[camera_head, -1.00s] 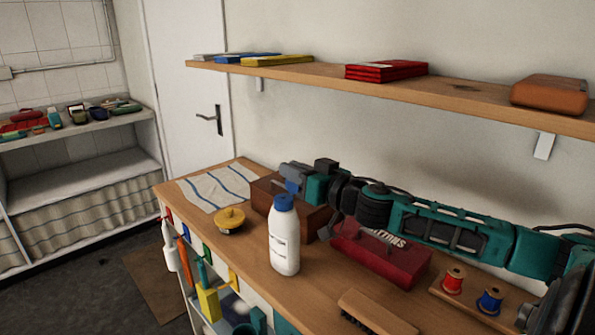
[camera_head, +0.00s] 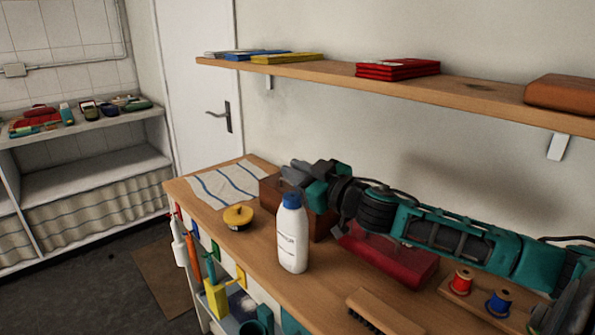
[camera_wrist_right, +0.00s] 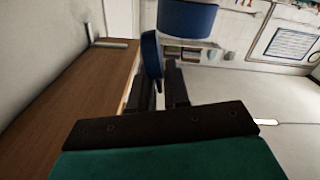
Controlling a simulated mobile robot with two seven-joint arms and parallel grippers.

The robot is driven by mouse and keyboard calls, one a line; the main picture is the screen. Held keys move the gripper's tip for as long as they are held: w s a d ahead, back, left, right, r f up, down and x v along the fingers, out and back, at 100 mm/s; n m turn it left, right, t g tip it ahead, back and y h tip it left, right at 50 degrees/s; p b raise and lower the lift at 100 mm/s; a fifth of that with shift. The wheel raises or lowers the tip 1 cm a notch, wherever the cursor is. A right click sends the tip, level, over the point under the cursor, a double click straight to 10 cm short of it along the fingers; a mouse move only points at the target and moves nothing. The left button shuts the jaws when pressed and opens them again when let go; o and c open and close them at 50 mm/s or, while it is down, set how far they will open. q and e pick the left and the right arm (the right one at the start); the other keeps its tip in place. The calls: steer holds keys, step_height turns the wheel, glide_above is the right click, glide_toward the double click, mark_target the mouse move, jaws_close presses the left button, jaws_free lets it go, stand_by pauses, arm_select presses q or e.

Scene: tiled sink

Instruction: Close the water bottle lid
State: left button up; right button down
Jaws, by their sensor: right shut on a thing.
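A white bottle (camera_head: 291,243) with a blue top (camera_head: 292,200) stands upright on the wooden counter in the head view. My right gripper (camera_head: 293,175) is just behind and above the bottle's top. In the right wrist view a thin blue disc, the lid (camera_wrist_right: 151,58), stands edge-on at the fingertips of my right gripper (camera_wrist_right: 160,80), which is shut on it. A larger blue cylinder, apparently the bottle's top (camera_wrist_right: 187,18), is just beyond and is cut off by the frame's upper edge. The exact contact is partly hidden. My left gripper is not in view.
A brown box (camera_head: 270,192) and a red box (camera_head: 390,260) lie behind the bottle, under my right arm. A yellow tin (camera_head: 238,217), a striped cloth (camera_head: 222,186), a brush (camera_head: 383,312) and thread spools (camera_head: 461,281) are around it. A wall shelf (camera_head: 450,97) runs above.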

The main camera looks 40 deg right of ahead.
steer(key=c, duration=1.3)
jaws_free()
steer(key=shift+s, duration=0.1)
steer(key=shift+s+d+f, duration=0.1)
steer(key=shift+s+f, duration=0.05)
steer(key=shift+s, duration=0.7)
steer(key=shift+s+d, duration=0.15)
steer(key=shift+s, duration=1.7)
steer(key=shift+s+d, duration=0.15)
steer(key=shift+s, duration=1.65)
steer(key=shift+s+d, duration=0.15)
steer(key=shift+s, duration=1.7)
steer(key=shift+r, duration=0.2)
